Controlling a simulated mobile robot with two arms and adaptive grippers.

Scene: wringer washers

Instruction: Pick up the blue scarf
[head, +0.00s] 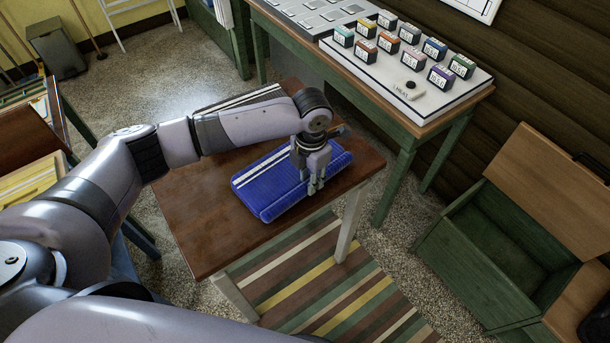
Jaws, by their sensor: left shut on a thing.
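The blue scarf (265,187) is folded into a flat bundle with white stripes toward its left end. It lies on the brown wooden table (205,232). My left gripper (314,188) points down over the right part of the scarf and is shut on it. The fingertips are against the scarf's fabric; the exact grip is partly hidden by the gripper itself. The scarf appears to rest on the tabletop. My right gripper is not in view.
A green-legged bench behind holds a white board (440,101) with several small labelled blocks. An open green wooden chest (500,245) stands at the right. A striped rug (325,290) lies in front of the table. Another striped cloth partly shows behind my left arm.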

